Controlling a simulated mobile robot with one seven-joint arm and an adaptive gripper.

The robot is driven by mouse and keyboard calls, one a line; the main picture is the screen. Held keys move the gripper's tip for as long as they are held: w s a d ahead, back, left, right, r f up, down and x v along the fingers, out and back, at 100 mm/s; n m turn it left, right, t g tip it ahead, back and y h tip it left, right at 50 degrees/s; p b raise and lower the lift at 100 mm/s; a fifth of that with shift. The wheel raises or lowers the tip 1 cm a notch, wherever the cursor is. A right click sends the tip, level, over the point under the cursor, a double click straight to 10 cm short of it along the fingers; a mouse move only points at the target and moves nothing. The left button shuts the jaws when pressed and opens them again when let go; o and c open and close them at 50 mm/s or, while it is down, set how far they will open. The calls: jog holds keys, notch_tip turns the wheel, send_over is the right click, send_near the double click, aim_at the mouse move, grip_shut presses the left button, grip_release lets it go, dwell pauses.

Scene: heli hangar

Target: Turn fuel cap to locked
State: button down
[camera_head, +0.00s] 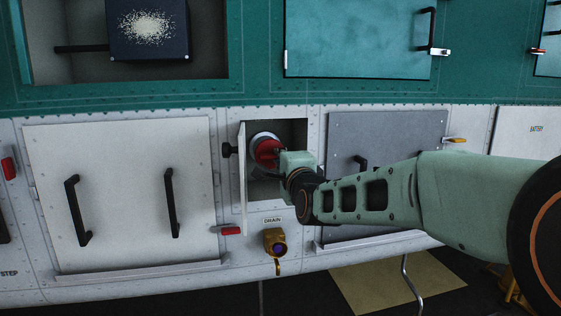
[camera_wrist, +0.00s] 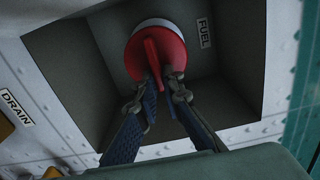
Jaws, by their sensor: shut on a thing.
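The red fuel cap (camera_head: 267,151) sits on a pale round neck inside an open recess in the white panel. In the wrist view the cap (camera_wrist: 141,55) has a raised grip bar across its face, and a FUEL label (camera_wrist: 204,33) is beside it. My gripper (camera_wrist: 163,80) reaches into the recess, its two fingers on either side of the lower end of the bar, shut on it. In the head view my gripper (camera_head: 282,160) hides the cap's right side. I see no marking that tells whether the cap is locked.
The small recess door (camera_head: 243,175) stands open at the left, close to my gripper. A brass drain fitting (camera_head: 275,243) sticks out below. Panels with black handles flank the recess, a large white one (camera_head: 125,190) and a grey one (camera_head: 395,135).

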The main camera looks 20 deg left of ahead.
dwell(0.4)
jog(key=c, duration=2.3)
grip_release()
jog(key=shift+c, duration=0.2)
jog(key=v, duration=0.7)
jog(key=shift+s, duration=0.25)
jog(key=shift+d, duration=0.1)
